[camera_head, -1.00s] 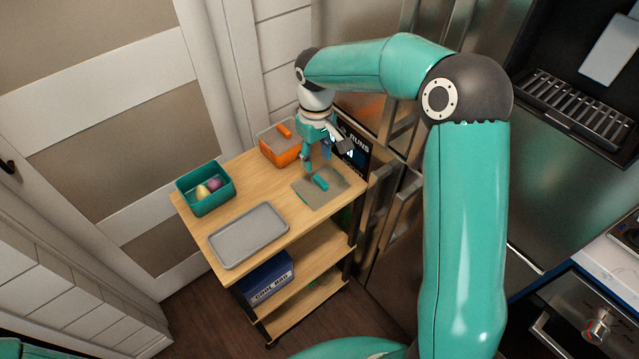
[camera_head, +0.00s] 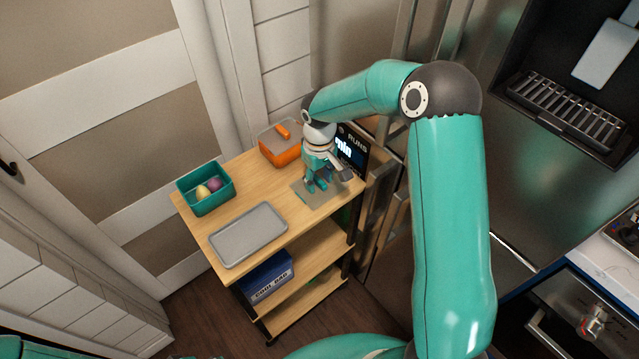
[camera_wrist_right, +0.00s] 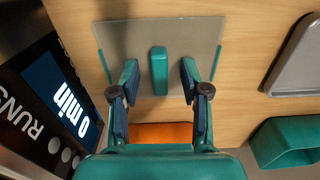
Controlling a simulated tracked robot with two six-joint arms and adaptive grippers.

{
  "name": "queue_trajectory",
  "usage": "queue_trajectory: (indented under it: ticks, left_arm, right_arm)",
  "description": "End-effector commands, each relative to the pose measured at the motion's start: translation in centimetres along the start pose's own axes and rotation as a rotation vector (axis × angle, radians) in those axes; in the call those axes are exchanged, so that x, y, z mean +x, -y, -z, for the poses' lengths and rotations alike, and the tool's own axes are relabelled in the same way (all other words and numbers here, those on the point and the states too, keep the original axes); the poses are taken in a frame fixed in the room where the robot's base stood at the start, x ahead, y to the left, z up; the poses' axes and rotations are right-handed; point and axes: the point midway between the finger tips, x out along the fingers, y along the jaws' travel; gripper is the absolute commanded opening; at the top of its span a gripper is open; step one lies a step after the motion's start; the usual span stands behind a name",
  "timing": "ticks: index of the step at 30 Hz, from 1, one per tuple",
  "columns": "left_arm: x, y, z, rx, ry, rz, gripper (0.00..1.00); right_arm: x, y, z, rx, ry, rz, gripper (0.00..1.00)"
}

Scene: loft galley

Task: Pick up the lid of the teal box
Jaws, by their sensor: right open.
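The lid (camera_head: 303,193) is a flat grey see-through plate with a teal bar handle, lying on the right part of the wooden cart top. In the right wrist view the lid (camera_wrist_right: 198,38) lies below the jaws, its handle (camera_wrist_right: 159,72) upright in the picture between the fingers. My right gripper (camera_head: 318,188) is open over the lid; in its wrist view the fingers (camera_wrist_right: 159,74) stand on both sides of the handle with gaps. The open teal box (camera_head: 207,204) stands at the cart's left, holding a yellow and a purple item. My left gripper is out of view.
An orange box (camera_head: 283,155) with an orange-handled lid stands behind the gripper. A dark display sign (camera_head: 352,150) is close at its right. A grey tray (camera_head: 247,236) lies at the cart's front left. Bare wood separates the tray and lid.

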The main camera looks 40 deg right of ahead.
Motion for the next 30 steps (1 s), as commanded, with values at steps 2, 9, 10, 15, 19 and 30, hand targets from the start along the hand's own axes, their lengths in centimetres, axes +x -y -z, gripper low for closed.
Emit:
queue_trajectory:
  ticks: [2, 9, 10, 15, 19, 30]
  left_arm:
    - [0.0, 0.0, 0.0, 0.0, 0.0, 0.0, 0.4]
    - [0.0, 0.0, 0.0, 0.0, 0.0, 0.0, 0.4]
    - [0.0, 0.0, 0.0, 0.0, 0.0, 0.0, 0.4]
    - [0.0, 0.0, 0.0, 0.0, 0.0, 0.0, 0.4]
    - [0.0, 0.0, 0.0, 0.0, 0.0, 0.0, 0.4]
    - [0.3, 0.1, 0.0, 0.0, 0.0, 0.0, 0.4]
  right_arm:
    - [0.1, 0.0, -0.1, 0.0, 0.002, 0.0, 0.38]
    - [0.1, 0.0, -0.1, 0.0, 0.003, 0.001, 0.0]
    - [0.1, 0.0, -0.1, 0.0, 0.003, 0.001, 0.0]
    - [0.1, 0.0, -0.1, 0.0, 0.004, 0.001, 0.0]
    - [0.1, 0.0, -0.1, 0.0, 0.004, 0.001, 0.0]
    - [-2.8, 0.0, 0.0, 0.0, -0.002, -0.001, 0.0]
